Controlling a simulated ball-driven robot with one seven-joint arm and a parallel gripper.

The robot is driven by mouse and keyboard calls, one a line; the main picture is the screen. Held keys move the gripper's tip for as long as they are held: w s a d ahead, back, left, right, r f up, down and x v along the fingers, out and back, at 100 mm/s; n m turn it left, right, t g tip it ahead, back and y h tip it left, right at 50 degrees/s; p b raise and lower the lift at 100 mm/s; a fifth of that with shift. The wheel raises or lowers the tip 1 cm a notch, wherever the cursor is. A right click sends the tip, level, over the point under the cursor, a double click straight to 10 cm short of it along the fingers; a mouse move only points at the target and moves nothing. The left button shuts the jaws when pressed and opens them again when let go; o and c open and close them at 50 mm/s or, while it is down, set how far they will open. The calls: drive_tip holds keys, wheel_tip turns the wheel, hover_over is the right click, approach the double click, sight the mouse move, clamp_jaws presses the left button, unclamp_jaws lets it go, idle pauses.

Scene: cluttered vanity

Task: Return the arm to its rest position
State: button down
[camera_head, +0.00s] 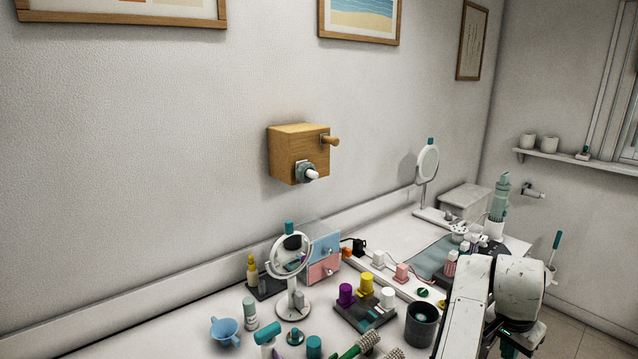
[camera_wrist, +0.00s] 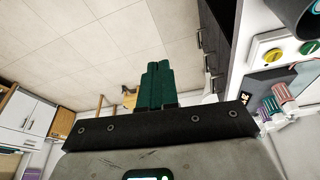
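My white arm (camera_head: 492,295) shows at the lower right of the head view, bent beside the front edge of the vanity. My gripper (camera_wrist: 158,68) is in the middle of the wrist view. Its two dark green fingers lie side by side with no visible gap, and I see nothing held between them. Behind the fingers is the tiled floor (camera_wrist: 70,60).
The vanity top (camera_head: 150,335) is crowded with a round mirror (camera_head: 289,255), a blue cup (camera_head: 225,331), a dark cup (camera_head: 421,324) and several bottles. A wooden box (camera_head: 298,153) is on the wall. Dark drawer fronts (camera_wrist: 214,45) stand right of the fingers; a white cabinet (camera_wrist: 28,112) is left.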

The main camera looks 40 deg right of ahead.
drive_tip(key=s+a+f+n+y, duration=0.1)
drive_tip(key=s+a+f+n, duration=0.2)
drive_tip(key=a, duration=0.7)
drive_tip(key=s+a+f+n+t+y, duration=0.1)
drive_tip(key=s+a+f+n, duration=0.2)
drive_tip(key=a+f+n, duration=0.4)
drive_tip(key=s+a+f+n+y, duration=0.1)
drive_tip(key=s+a+f+n, duration=0.2)
drive_tip(key=a, duration=1.2)
wheel_tip(320, 180, down, 2)
drive_tip(key=n, duration=0.5)
drive_tip(key=shift+t+b, duration=0.3)
drive_tip(key=shift+b, duration=0.05)
drive_tip(key=shift+f, duration=0.1)
